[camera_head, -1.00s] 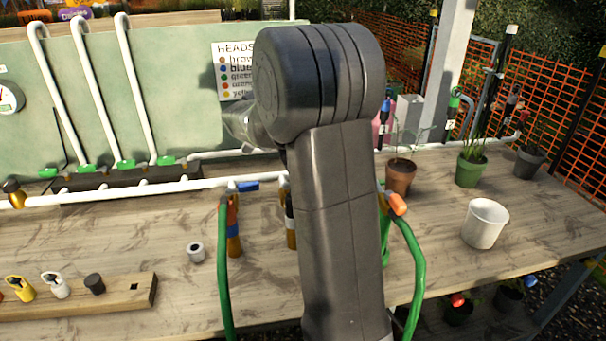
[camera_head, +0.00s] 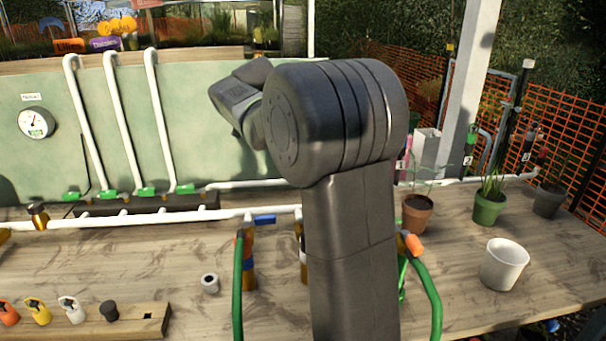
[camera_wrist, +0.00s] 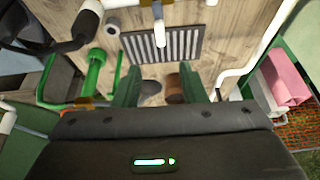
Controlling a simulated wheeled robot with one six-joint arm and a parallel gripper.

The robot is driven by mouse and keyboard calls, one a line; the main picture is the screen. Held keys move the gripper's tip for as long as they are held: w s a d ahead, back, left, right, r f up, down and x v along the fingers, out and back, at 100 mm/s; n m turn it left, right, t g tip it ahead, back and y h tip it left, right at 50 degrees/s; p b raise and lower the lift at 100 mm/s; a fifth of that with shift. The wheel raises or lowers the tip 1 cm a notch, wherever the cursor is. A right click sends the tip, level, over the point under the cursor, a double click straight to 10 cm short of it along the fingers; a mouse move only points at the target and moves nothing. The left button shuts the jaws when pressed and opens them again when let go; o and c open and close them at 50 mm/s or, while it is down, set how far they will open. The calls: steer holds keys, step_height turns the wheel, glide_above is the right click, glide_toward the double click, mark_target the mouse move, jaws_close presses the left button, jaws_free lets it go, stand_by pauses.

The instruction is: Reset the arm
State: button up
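My arm (camera_head: 350,200) rises in the middle of the head view and bends over at a large dark joint. My wrist part (camera_head: 237,100) points up and left in front of the green back panel. The fingers do not show clearly in the head view. In the wrist view, my gripper (camera_wrist: 162,85) shows two green fingers, apart. Nothing is clearly held between them. A brown pot-like thing (camera_wrist: 174,88) and a pale thing (camera_wrist: 151,88) show beyond the gap, over the bench.
The wooden bench (camera_head: 140,265) carries white pipework (camera_head: 160,217), a rack (camera_head: 140,318) with coloured pieces, and a loose grey ring (camera_head: 210,284). Green hoses (camera_head: 238,290) stand beside my arm. A white pot (camera_head: 504,264) and several plants stand at right. A slotted drain (camera_wrist: 162,45) shows below the wrist.

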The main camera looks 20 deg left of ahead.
stand_by(0.3)
steer(key=b+x, duration=0.1)
steer(key=x, duration=1.2)
steer(key=shift+w+d+f, duration=0.15)
steer(key=shift+f, duration=0.15)
steer(key=shift+r, duration=0.1)
steer(key=shift+d+f, duration=0.1)
steer(key=shift+f, duration=0.2)
steer(key=shift+w+r+n, duration=0.15)
steer(key=shift+n, duration=0.25)
steer(key=shift+w+a+n+t+y, duration=0.2)
steer(key=shift+a+n+t+y, duration=0.15)
steer(key=shift+n, duration=0.55)
steer(key=shift+r, duration=0.1)
